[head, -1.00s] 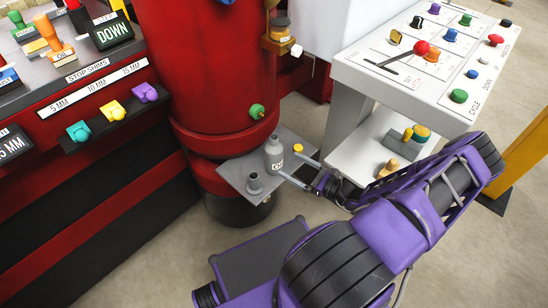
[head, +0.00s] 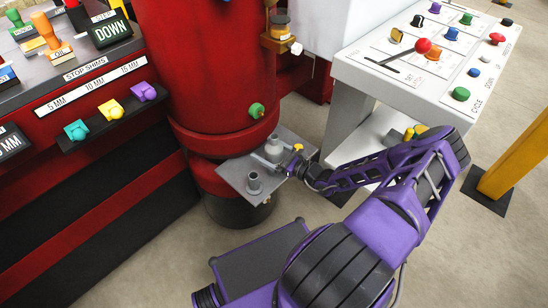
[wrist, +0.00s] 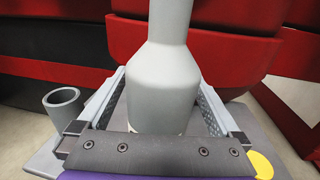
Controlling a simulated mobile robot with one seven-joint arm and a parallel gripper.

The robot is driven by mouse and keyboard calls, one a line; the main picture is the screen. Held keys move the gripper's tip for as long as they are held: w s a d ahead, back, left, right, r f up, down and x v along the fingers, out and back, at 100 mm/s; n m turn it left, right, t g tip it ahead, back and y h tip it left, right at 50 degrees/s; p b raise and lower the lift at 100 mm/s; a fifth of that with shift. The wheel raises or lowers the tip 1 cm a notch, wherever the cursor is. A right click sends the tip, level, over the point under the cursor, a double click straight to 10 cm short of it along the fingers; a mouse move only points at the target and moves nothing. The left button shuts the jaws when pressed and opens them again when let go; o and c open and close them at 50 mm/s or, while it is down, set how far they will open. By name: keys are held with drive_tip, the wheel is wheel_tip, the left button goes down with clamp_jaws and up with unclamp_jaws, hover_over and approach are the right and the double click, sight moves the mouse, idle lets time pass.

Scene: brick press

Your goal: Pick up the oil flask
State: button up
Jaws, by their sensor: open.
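The oil flask (head: 272,146) is a grey bottle with a narrow neck. It stands upright on a small grey shelf (head: 233,176) fixed to the red press column. My gripper (head: 270,160) is at the flask, low on its body. In the wrist view the flask (wrist: 164,85) stands between the two open fingers of my gripper (wrist: 164,105), one on each side. A gap shows between each finger and the flask's lower body. The flask's label is hidden in both views now.
A small grey cup (head: 254,183) stands on the shelf left of my gripper and also shows in the wrist view (wrist: 64,108). A yellow cap (head: 298,147) is close on the right. A green knob (head: 257,110) sticks out of the red column (head: 205,70) above.

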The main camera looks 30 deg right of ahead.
drive_tip(key=c, duration=1.4)
clamp_jaws()
drive_tip(key=shift+r, duration=0.25)
